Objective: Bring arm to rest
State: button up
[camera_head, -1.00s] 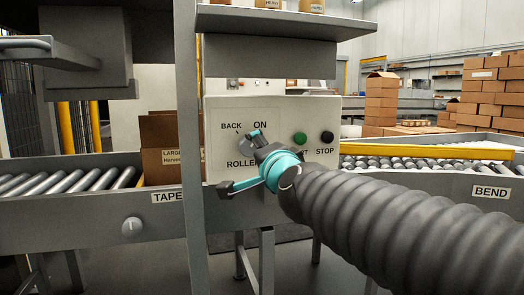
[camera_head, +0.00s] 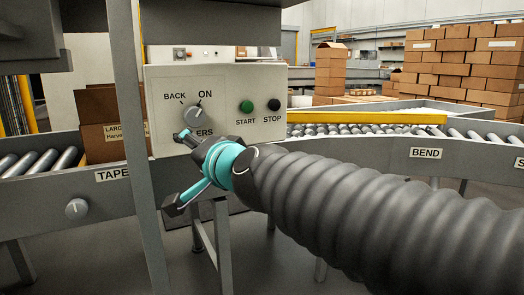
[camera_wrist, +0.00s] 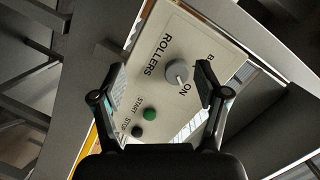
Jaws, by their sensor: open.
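My gripper (camera_head: 178,171) is open and empty, in front of the lower left part of the white control panel (camera_head: 222,85). In the wrist view my gripper (camera_wrist: 160,78) has its two fingers spread apart, with the panel (camera_wrist: 150,100) behind them. The grey ROLLERS knob (camera_head: 198,116) is in plain sight just above my gripper, its pointer turned up toward ON. The knob also shows between the fingers in the wrist view (camera_wrist: 177,73), apart from them. My gripper hides part of the word ROLLERS. My arm reaches in from the lower right.
A green START button (camera_head: 246,106) and a black STOP button (camera_head: 274,103) are on the panel. A grey post (camera_head: 138,150) stands left of it. An open carton (camera_head: 98,140) sits on the TAPE conveyor. The BEND roller conveyor (camera_head: 370,131) runs right, with stacked boxes (camera_head: 465,65) behind.

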jog(key=s+d+f+n+g+h+p, duration=0.25)
jog(key=s+d+f, duration=0.2)
jog(key=f, duration=0.35)
jog(key=s+d+f+n+g+h+p, duration=0.1)
jog(key=s+d+f+n+g+h, duration=0.1)
jog(key=s+d+f+n+g, duration=0.35)
jog(key=s+d+f+m+h+p, duration=0.1)
jog(key=s+d+m+h+p, duration=0.1)
jog(key=d, duration=0.9)
jog(key=s+d+f+m+t+h+p, duration=0.1)
jog(key=s+d+h+p, duration=0.3)
jog(key=d, duration=0.7)
jog(key=shift+s+d+f+m+p, duration=0.15)
jog(key=shift+s+f+m+p, duration=0.15)
jog(key=shift+s+f+m, duration=0.4)
